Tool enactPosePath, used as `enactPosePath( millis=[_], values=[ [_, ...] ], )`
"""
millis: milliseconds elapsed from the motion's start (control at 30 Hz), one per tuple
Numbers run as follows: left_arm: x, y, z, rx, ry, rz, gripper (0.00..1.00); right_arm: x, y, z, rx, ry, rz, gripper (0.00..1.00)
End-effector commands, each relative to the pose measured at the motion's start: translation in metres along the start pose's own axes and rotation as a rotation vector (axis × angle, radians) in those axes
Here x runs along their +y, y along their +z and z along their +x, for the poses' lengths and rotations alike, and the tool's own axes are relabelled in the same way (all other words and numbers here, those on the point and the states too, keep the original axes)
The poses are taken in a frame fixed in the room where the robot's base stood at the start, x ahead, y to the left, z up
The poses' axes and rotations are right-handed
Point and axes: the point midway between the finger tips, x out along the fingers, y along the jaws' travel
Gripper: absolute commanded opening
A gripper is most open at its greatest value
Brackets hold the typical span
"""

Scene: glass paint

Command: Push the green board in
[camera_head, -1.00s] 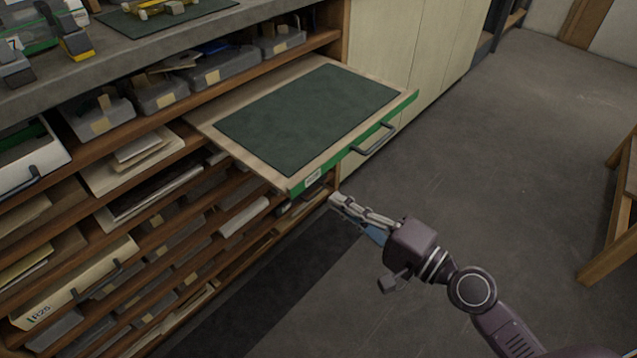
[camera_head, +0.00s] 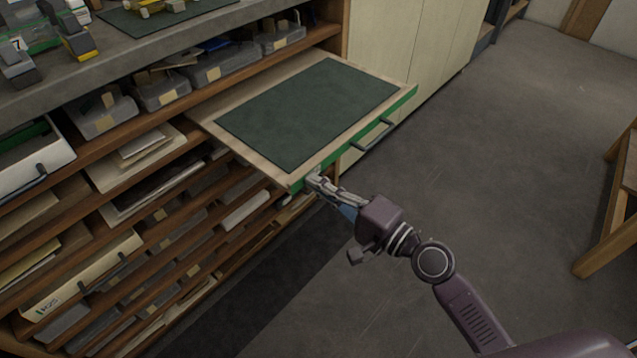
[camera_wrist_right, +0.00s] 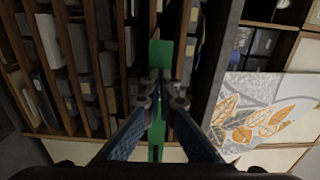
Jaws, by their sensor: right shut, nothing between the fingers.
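The green board (camera_head: 336,157) is a pull-out wooden board with a green front edge, a dark handle and a dark green mat (camera_head: 305,115) on top. It sticks well out of the shelf unit. My right gripper (camera_head: 313,178) is shut and empty, with its fingertips at the near left end of the green front edge, over the label area. In the right wrist view the green edge (camera_wrist_right: 160,52) runs behind my fingertips (camera_wrist_right: 160,80). I cannot tell whether they touch it. My left gripper is not in view.
The shelf unit (camera_head: 100,150) holds grey bins, papers and other drawers. A white drawer (camera_head: 30,165) is pulled out at the left. A pale cabinet (camera_head: 400,60) stands beyond the board. The floor (camera_head: 490,170) at right is clear up to a wooden table (camera_head: 612,215).

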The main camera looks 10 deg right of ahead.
Motion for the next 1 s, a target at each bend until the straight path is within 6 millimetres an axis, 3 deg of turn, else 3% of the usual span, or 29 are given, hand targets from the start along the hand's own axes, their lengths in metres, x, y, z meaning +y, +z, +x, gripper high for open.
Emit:
enactPosePath(
  millis=[267, 467, 633, 833, 1000],
  values=[
    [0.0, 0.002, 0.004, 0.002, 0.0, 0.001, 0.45, -0.003, 0.0, 0.018, 0.0, -0.003, 0.001, 0.0],
    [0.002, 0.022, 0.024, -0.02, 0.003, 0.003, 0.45, -0.005, 0.0, 0.066, -0.001, -0.006, 0.002, 0.0],
    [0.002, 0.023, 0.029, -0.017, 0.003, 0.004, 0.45, -0.003, 0.0, 0.122, -0.001, -0.006, 0.001, 0.0],
    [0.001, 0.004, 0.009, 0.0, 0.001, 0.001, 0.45, 0.0, 0.0, 0.175, -0.001, -0.005, 0.0, 0.0],
    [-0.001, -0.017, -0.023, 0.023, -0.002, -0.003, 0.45, 0.001, 0.001, 0.214, -0.001, -0.004, 0.001, 0.0]
  ],
)
